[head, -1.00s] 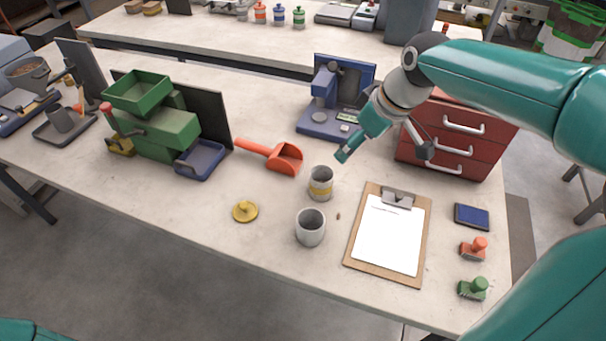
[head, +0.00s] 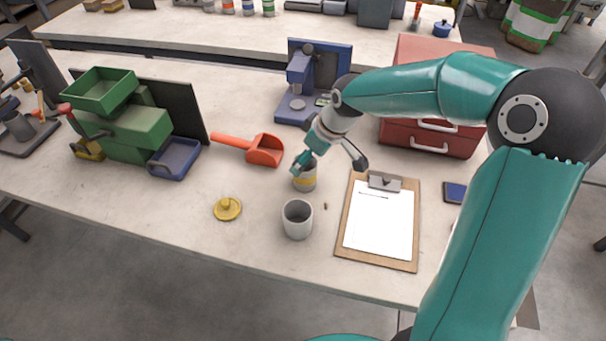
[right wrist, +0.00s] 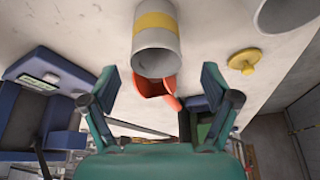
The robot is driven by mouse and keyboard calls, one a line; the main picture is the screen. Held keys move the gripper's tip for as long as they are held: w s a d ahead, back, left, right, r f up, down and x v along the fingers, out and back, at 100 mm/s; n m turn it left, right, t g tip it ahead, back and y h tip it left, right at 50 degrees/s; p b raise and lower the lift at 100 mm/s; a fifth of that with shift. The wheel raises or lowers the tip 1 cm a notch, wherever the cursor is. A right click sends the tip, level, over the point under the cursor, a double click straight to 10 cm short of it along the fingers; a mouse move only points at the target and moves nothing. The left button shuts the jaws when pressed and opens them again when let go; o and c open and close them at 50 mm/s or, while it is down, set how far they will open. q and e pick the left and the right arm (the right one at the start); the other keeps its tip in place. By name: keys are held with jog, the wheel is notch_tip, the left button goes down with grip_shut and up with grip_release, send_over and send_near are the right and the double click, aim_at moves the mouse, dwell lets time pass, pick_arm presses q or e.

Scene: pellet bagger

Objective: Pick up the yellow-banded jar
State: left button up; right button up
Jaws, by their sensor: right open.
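The yellow-banded jar (head: 305,180) is a grey open-topped cylinder with a yellow band, upright on the bench; its upper part is partly covered by my right gripper in the head view. In the right wrist view the jar (right wrist: 155,38) is ahead of the fingers, between their lines, at the top middle. My right gripper (head: 328,165) is open and empty, with its fingers spread close to the jar. It also shows in the right wrist view (right wrist: 160,85). I cannot tell whether a finger touches the jar. My left gripper is not in view.
A plain grey jar (head: 297,220) stands just in front of the banded one. A yellow lid (head: 228,208), an orange scoop (head: 264,150) and a clipboard (head: 379,225) lie around it. A blue device (head: 297,110) and red drawers (head: 430,140) stand behind.

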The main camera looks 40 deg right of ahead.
jog(key=shift+d+p+x, duration=0.15)
jog(key=shift+p+x, duration=0.15)
jog(key=shift+x, duration=1.05)
jog(key=shift+d+p+x, duration=0.2)
jog(key=shift+p+x, duration=0.1)
jog(key=shift+x, duration=1.1)
jog(key=shift+s, duration=0.2)
jog(key=c, duration=1.6)
